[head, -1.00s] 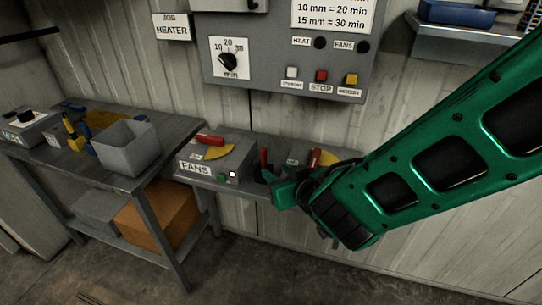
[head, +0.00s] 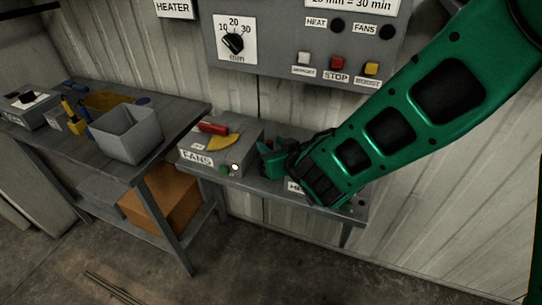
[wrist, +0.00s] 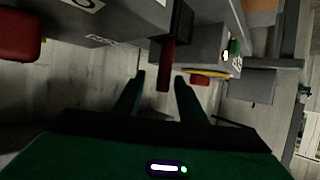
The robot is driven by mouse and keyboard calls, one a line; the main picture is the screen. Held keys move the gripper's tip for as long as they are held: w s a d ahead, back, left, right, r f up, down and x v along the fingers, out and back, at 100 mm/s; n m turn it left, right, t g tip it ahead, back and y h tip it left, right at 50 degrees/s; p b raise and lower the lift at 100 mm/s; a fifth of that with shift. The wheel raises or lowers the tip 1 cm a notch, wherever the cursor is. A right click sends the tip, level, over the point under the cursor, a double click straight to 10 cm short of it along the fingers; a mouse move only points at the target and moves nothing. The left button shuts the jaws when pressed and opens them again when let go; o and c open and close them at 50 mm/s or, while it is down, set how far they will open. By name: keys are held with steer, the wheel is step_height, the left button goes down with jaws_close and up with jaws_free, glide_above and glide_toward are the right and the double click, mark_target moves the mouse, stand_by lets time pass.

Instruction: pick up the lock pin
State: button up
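No part is labelled as the lock pin. In the wrist view, a red upright bar (wrist: 167,65) with a dark block at one end lies between my fingertips in the picture; it may be the pin or a lever, and I cannot tell which. My gripper (wrist: 159,78) is open, its two fingers apart on either side of the bar, with no visible contact. In the head view, my gripper (head: 272,158) is over the low shelf, right of the FANS box (head: 197,158).
The FANS box carries a red handle (head: 213,128) and yellow plate. The heater panel (head: 300,45) hangs on the wall above. A workbench at left holds a grey bin (head: 127,140) and tools. An orange box (head: 160,200) sits below. Floor in front is clear.

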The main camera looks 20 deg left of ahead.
steer(key=x, duration=0.5)
steer(key=shift+a, duration=0.1)
steer(key=shift+s, duration=0.1)
jaws_close()
